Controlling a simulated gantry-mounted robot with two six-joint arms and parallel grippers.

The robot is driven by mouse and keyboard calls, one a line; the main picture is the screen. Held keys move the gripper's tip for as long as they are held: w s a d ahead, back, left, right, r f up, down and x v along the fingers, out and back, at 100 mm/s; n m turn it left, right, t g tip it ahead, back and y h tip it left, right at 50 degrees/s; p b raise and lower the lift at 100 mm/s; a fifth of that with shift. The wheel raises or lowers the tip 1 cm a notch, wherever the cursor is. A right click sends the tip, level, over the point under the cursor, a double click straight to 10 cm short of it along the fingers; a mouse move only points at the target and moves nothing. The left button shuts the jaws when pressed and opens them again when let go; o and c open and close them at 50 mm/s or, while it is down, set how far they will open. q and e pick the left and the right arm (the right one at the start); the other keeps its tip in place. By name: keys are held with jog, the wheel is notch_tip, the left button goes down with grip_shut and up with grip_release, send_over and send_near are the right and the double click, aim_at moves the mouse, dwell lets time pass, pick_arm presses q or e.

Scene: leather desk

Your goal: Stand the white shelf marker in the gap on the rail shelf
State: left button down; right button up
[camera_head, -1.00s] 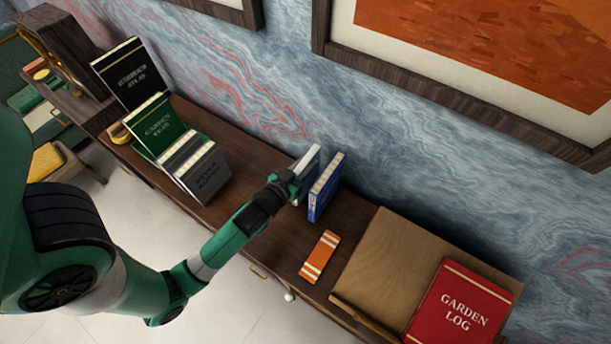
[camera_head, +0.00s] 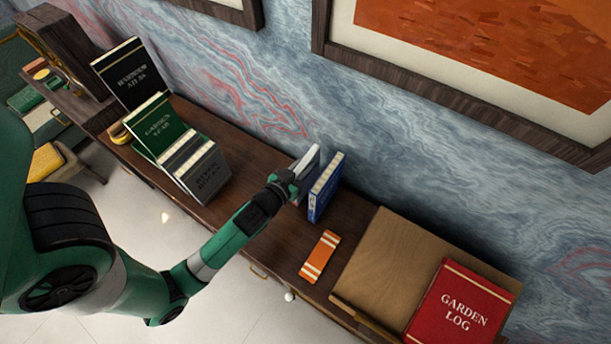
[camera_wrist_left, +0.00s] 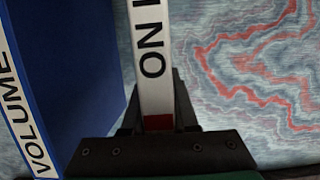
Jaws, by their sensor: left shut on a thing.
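My left gripper (camera_head: 292,184) is shut on the white shelf marker (camera_head: 309,164), holding it upright over the dark wood top. In the left wrist view the marker (camera_wrist_left: 151,65) is a narrow white strip with black letters "ON" and a red band low down, between the fingers (camera_wrist_left: 158,125). A blue book (camera_head: 326,187) stands just right of it in the head view; the left wrist view shows its "VOLUME" spine (camera_wrist_left: 22,105). To the left, several books, including a grey one (camera_head: 204,173), stand leaning. Whether the marker's foot touches the wood is hidden. My right gripper is not in view.
A green book (camera_head: 158,124) and a black book (camera_head: 130,75) stand further left. An orange striped piece (camera_head: 319,256) lies near the front edge. A brown board (camera_head: 400,265) with a red book (camera_head: 460,303) is at the right. The marbled wall is close behind.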

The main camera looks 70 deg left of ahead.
aim_at(314, 149)
pick_arm(q)
jog(key=shift+r, duration=0.15)
jog(key=shift+r, duration=0.25)
notch_tip(314, 149, up, 3)
jog(key=shift+f, duration=0.15)
jog(key=s+d+r+p, duration=0.1)
jog(key=s+r+p, duration=0.2)
jog(key=s, duration=0.4)
jog(key=s+d+r+p, duration=0.1)
jog(key=s+r+p, duration=0.2)
jog(key=s+r, duration=0.3)
jog(key=shift+s+d+r+p, duration=0.15)
jog(key=shift+s+r+p, duration=0.15)
jog(key=shift+s+p, duration=0.1)
